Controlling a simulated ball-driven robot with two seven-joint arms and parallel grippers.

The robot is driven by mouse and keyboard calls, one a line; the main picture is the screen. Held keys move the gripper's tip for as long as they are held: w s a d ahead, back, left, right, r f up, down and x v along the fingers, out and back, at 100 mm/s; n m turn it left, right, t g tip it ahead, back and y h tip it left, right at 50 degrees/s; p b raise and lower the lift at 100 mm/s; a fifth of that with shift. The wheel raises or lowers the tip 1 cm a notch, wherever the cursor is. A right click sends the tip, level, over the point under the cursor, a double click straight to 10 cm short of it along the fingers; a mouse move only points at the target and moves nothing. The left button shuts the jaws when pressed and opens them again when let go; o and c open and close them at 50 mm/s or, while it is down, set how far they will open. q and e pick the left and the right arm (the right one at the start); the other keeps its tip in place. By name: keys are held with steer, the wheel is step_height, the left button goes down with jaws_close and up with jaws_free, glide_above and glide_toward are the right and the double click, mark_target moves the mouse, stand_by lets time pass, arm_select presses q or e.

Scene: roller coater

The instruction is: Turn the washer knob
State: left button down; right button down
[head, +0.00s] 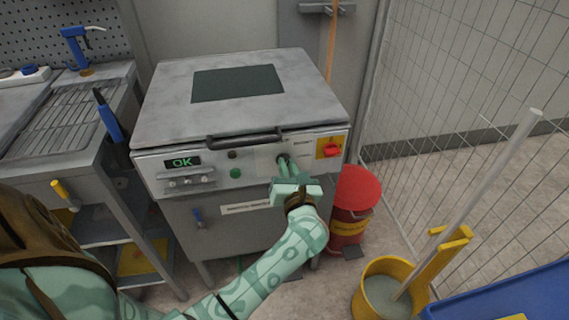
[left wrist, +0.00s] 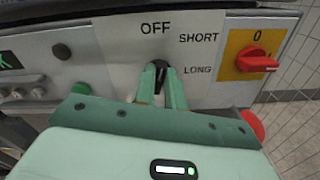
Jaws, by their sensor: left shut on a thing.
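The washer (head: 240,100) is a grey metal cabinet with a lid and a front control panel. Its black knob (left wrist: 160,68) sits on the panel below the word OFF, with SHORT and LONG printed to its right. My left gripper (head: 284,163) reaches the panel from below. In the left wrist view its two green fingers (left wrist: 157,80) are closed around the knob, one on each side. The fingers hide part of the knob. My right gripper is not in view.
A red rotary switch (left wrist: 256,61) on a yellow plate is close to the right of the knob. A green button (head: 235,173) and an OK display (head: 182,162) are to the left. A red bin (head: 352,205) and yellow mop bucket (head: 388,285) stand at right.

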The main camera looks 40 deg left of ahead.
arm_select(q)
steer(key=m+p, duration=0.2)
steer(key=m, duration=0.1)
steer(key=shift+w+d+r+m+p, duration=0.15)
steer(key=shift+m+p, duration=0.15)
steer(key=shift+p, duration=0.1)
steer(key=shift+w+d+f+m+p, duration=0.1)
steer(key=shift+f+m+p, duration=0.15)
steer(key=shift+m+p, duration=1.15)
steer(key=shift+f+m+p, duration=0.2)
steer(key=shift+m+p, duration=0.25)
steer(key=shift+m, duration=1.8)
steer(key=shift+w+d+f+m+p, duration=0.1)
steer(key=shift+f+m+p, duration=0.15)
steer(key=shift+m+p, duration=1.15)
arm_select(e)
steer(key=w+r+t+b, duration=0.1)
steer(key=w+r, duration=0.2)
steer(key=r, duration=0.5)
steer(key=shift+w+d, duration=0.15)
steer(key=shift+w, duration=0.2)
arm_select(q)
steer(key=shift+m, duration=0.65)
steer(key=c, duration=1.5)
jaws_free()
steer(key=shift+o, duration=0.2)
steer(key=shift+a, duration=0.1)
